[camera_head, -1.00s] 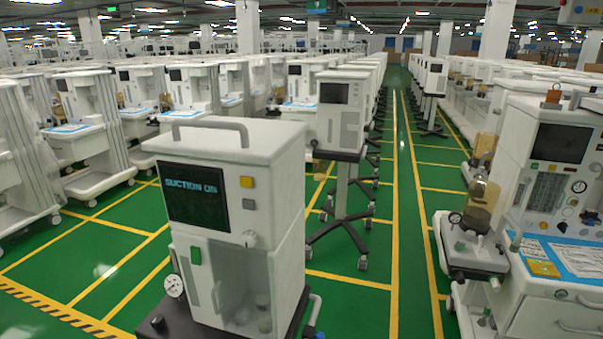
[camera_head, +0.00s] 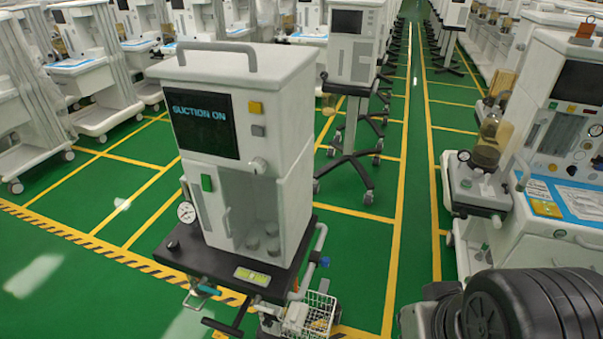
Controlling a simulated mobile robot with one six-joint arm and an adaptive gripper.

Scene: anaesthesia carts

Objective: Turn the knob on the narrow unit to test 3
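The narrow unit (camera_head: 285,115) is a white upright box on a dark base plate, near the middle of the view. Its black screen reads "SUCTION ON" in blue letters. A small round pale knob (camera_head: 259,166) sits on its front, below and right of the screen, under a yellow button and a grey button. I cannot make out any test markings around the knob. A dark part of my arm shows at the bottom right, apart from the unit. My gripper's fingers are not in view.
A gauge (camera_head: 187,212) is on the unit's left side, and a wire basket (camera_head: 310,314) hangs below right. A larger cart (camera_head: 570,195) stands at the right. A similar narrow unit (camera_head: 354,70) on a wheeled stand is behind. Green floor is clear at left.

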